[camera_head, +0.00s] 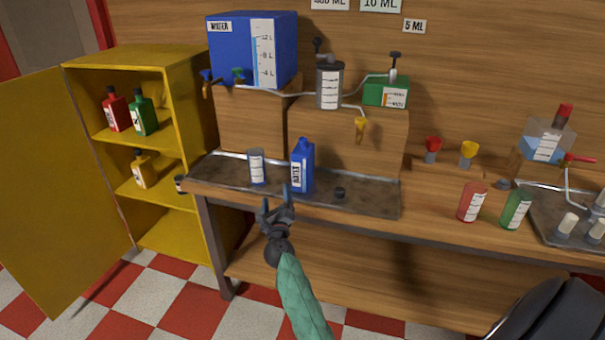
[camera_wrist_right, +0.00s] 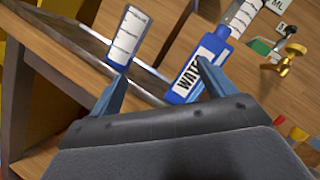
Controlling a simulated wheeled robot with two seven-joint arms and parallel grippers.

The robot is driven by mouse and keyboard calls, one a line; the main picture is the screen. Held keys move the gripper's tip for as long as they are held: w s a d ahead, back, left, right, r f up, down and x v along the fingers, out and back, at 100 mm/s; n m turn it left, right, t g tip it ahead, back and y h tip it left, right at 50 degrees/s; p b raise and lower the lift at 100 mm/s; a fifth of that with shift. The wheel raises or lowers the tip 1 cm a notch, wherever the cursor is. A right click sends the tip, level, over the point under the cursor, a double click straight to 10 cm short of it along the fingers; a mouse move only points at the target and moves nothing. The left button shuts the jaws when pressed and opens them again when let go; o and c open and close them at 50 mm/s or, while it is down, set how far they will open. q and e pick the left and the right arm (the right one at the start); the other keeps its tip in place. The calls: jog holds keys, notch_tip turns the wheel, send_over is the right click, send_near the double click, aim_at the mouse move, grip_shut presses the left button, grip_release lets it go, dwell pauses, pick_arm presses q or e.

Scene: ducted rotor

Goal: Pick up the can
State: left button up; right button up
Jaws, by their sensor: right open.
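A blue can-like bottle labelled WATER (camera_head: 303,168) stands upright on the dark tray (camera_head: 370,200) of the wooden bench. A grey cylinder with a white scale (camera_head: 257,166) stands to its left; which one is the task's can, I cannot tell. My right gripper (camera_head: 277,201) is open and empty in front of the tray's edge. In the right wrist view the blue bottle (camera_wrist_right: 197,72) shows beyond the right fingertip, and the grey cylinder (camera_wrist_right: 128,38) beyond the left one. The gripper (camera_wrist_right: 160,86) touches neither visibly. My left gripper is not in view.
A blue water tank (camera_head: 232,50) stands on a wooden block behind. A yellow cabinet (camera_head: 185,150) stands open at left. Red (camera_head: 472,202) and green (camera_head: 516,209) containers stand on the bench at right.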

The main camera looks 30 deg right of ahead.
aim_at(301, 175)
jog(key=d+r+m+g+h, duration=0.1)
jog(key=d+m+g, duration=0.1)
jog(key=d+m, duration=0.1)
jog(key=w+d+m+g+h+b, duration=0.1)
jog(key=d+m+g, duration=0.1)
jog(key=m, duration=0.3)
jog(key=d+r+m+g+h, duration=0.1)
jog(key=d+m+g+h, duration=0.1)
jog(key=d+m, duration=0.2)
jog(key=shift+w+r, duration=0.3)
jog(key=shift+w+d+m+g, duration=0.2)
jog(key=shift+d+m+g, duration=0.35)
jog(key=shift+m, duration=0.25)
jog(key=shift+x, duration=1.05)
jog(key=x, duration=0.1)
jog(key=p+x, duration=0.1)
jog(key=x, duration=0.2)
jog(key=shift+w+r, duration=0.3)
jog(key=shift+w, duration=0.2)
jog(key=shift+w+d+p, duration=0.2)
jog(key=shift+d+p, duration=0.1)
jog(key=shift+d, duration=0.05)
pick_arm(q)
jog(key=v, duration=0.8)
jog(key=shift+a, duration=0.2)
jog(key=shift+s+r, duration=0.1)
pick_arm(e)
jog(key=c, duration=1.4)
jog(key=shift+c, duration=1.2)
